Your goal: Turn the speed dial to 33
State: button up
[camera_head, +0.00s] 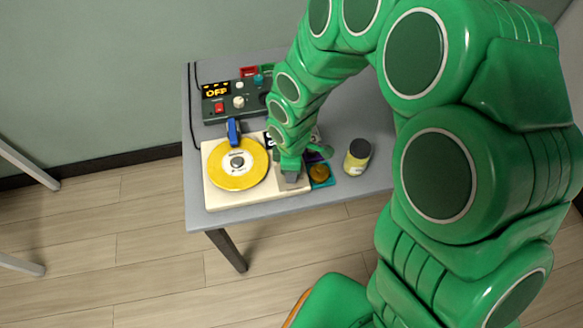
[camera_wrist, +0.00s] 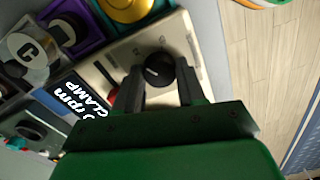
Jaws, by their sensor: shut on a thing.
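The speed dial (camera_wrist: 158,70) is a round black knob with a white pointer mark, on the cream deck of a record player (camera_wrist: 112,58). My gripper (camera_wrist: 160,85) has its two dark fingers shut on the dial, one on each side. Small markings by the dial are too blurred to read. A dark label (camera_wrist: 75,100) beside it shows "rpm" and "CLAMP", partly hidden by my gripper. In the head view my gripper (camera_head: 291,177) is at the right front of the record player (camera_head: 215,199), and hides the dial. A yellow record (camera_head: 223,177) lies on the left.
A dark control box (camera_head: 222,107) with an orange "OFF" display stands behind the record player. A jar (camera_head: 357,157) with a dark lid and a teal-and-purple item with a gold disc (camera_head: 320,173) stand at the right. The grey table (camera_head: 225,215) has a narrow clear front strip.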

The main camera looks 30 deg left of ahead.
jog(key=o, duration=1.1)
jog(key=shift+c, duration=0.2)
jog(key=shift+r, duration=0.1)
notch_tip(320, 180, up, 7)
jog(key=shift+a+f, duration=0.1)
jog(key=shift+f, duration=0.1)
jog(key=shift+r, duration=0.5)
